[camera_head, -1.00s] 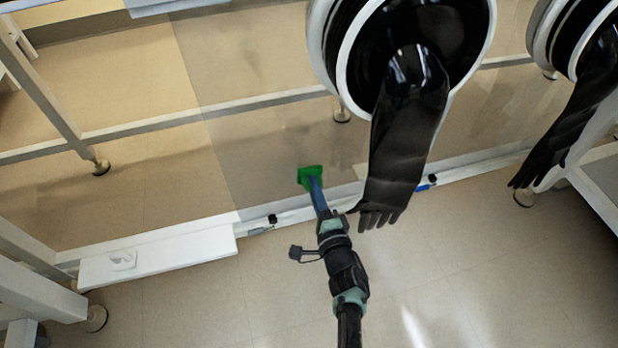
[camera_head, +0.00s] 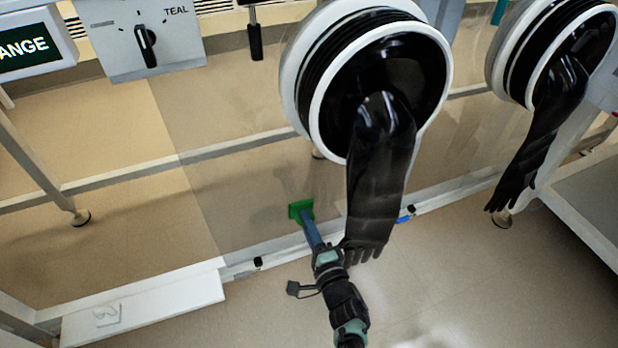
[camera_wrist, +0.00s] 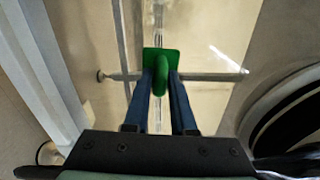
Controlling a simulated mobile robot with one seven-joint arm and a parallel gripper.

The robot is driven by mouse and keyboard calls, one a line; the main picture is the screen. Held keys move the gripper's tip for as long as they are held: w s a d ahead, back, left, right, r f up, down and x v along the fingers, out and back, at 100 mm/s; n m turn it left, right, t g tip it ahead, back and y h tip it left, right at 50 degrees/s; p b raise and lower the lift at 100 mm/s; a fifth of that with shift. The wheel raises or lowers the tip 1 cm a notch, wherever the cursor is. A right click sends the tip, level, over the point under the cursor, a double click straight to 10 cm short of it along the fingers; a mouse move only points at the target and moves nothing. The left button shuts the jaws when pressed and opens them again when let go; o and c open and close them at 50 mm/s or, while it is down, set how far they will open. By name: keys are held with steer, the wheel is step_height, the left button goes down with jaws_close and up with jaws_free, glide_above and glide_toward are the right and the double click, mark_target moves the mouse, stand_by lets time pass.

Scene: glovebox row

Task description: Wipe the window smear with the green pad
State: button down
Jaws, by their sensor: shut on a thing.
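The green pad (camera_head: 300,209) is at the end of my gripper (camera_head: 311,232), in front of the lower part of the clear window (camera_head: 240,185). In the wrist view, the two blue fingers of my gripper (camera_wrist: 160,90) are shut on the handle of the green pad (camera_wrist: 153,56). The pad's flat face points away from me toward the window. I cannot tell whether it touches the glass. Pale streaks show beyond the pad in the wrist view, but I cannot tell whether they are the smear or reflections.
A black glove (camera_head: 378,190) hangs from a round port (camera_head: 290,80) close to the right of my gripper. A second glove (camera_head: 540,135) hangs farther right. A white ledge (camera_head: 150,308) lies low left. A knob panel marked TEAL (camera_head: 120,45) and a green sign (camera_head: 28,48) are above.

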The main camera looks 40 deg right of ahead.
steer(key=shift+w+a, duration=0.2)
steer(key=shift+a, duration=0.5)
steer(key=shift+w+a, duration=0.15)
steer(key=shift+a, duration=0.55)
steer(key=shift+w+a+f, duration=0.1)
steer(key=shift+w+a, duration=0.35)
steer(key=shift+a, duration=0.9)
steer(key=shift+w+a+r, duration=0.1)
steer(key=shift+w+a, duration=0.3)
steer(key=shift+a, duration=0.95)
steer(key=shift+w+a+f, duration=0.1)
steer(key=shift+w+a, duration=0.35)
steer(key=shift+a, duration=0.9)
steer(key=shift+w+a, duration=0.15)
steer(key=shift+a, duration=0.2)
steer(key=shift+r+p, duration=0.95)
steer(key=shift+r, duration=0.1)
steer(key=shift+s+d+f, duration=0.1)
steer(key=shift+s+d, duration=0.25)
steer(key=shift+d, duration=0.45)
steer(key=shift+s+d+f, duration=0.1)
steer(key=shift+s+d, duration=0.2)
steer(key=shift+d, duration=0.45)
steer(key=shift+s+d, duration=0.15)
steer(key=shift+d, duration=0.65)
steer(key=shift+s+d, duration=0.15)
steer(key=shift+d, duration=0.65)
